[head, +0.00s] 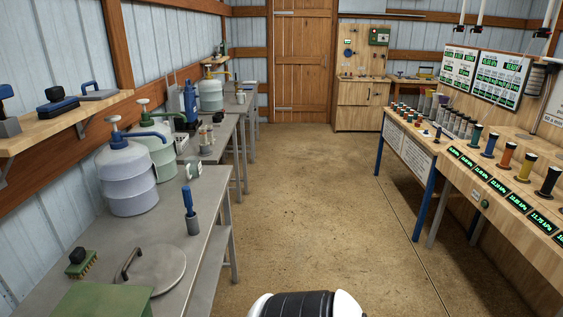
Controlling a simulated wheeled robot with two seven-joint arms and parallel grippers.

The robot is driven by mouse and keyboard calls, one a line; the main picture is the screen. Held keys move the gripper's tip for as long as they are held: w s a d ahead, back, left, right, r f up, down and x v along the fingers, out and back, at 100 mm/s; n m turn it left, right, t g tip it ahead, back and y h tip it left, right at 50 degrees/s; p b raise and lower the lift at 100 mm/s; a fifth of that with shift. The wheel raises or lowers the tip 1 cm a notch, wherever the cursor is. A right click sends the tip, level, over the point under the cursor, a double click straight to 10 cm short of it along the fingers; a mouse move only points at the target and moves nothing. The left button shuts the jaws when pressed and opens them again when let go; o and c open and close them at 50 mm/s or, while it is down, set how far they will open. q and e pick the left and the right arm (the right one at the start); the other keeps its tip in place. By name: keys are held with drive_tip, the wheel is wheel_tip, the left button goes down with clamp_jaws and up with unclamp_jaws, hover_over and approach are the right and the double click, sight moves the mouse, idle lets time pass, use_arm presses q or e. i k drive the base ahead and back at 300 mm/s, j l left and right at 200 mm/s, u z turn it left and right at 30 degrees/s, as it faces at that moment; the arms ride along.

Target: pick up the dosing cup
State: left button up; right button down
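I cannot tell for certain which thing is the dosing cup. A small grey cup-like cylinder with an upright blue handle (192,212) stands on the left metal bench (205,250). Several small cylinders (480,130) stand in rows on the right wooden bench, too small to tell apart. Neither of my grippers is in the head view, so I cannot see whether they are open or shut.
Large pump-topped jugs (128,180) stand along the left benches. A round lid with a handle (152,270) and a brush (82,264) lie near. Dark claws (543,32) hang at upper right. The middle floor (310,190) is clear to a wooden door (301,65).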

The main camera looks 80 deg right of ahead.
sight(192, 168)
drive_tip(key=z, duration=1.95)
drive_tip(key=i+l, duration=0.25)
drive_tip(key=i, duration=0.1)
